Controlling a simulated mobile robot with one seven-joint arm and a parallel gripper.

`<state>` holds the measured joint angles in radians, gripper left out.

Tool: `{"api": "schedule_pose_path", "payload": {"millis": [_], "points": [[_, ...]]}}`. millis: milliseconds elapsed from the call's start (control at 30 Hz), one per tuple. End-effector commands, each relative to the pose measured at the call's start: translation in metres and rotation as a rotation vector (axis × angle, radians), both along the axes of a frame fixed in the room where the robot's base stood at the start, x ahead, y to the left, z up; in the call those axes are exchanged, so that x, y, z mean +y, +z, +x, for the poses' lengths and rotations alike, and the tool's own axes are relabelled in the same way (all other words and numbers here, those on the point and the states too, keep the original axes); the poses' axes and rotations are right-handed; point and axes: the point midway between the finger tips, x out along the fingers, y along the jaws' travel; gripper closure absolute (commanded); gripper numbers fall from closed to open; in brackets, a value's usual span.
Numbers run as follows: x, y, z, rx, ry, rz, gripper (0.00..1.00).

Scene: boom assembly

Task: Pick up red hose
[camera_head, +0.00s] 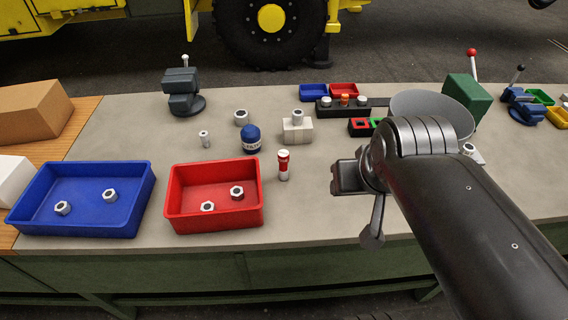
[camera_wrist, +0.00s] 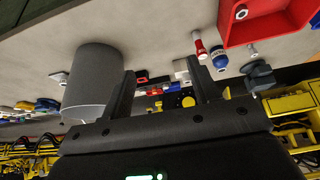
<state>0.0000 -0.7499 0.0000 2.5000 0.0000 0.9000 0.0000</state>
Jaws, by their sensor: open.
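The red tray (camera_head: 179,222) and blue tray (camera_head: 30,222) hold nuts. A blue round-bodied item (camera_head: 251,139) and a pale block (camera_head: 298,134) stand behind the hose. A grey bucket (camera_head: 402,101) is partly hidden by my arm. Bare bench lies in front of the hose.

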Motion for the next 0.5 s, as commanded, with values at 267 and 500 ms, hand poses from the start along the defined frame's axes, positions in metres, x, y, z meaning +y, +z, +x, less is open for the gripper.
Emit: {"api": "schedule_pose_path", "payload": {"millis": [267, 500], "points": [[0.001, 0.002, 0.005, 0.008, 0.007, -0.002, 0.44], [0.011, 0.009, 0.048, 0.090, 0.065, -0.019, 0.44]]}}
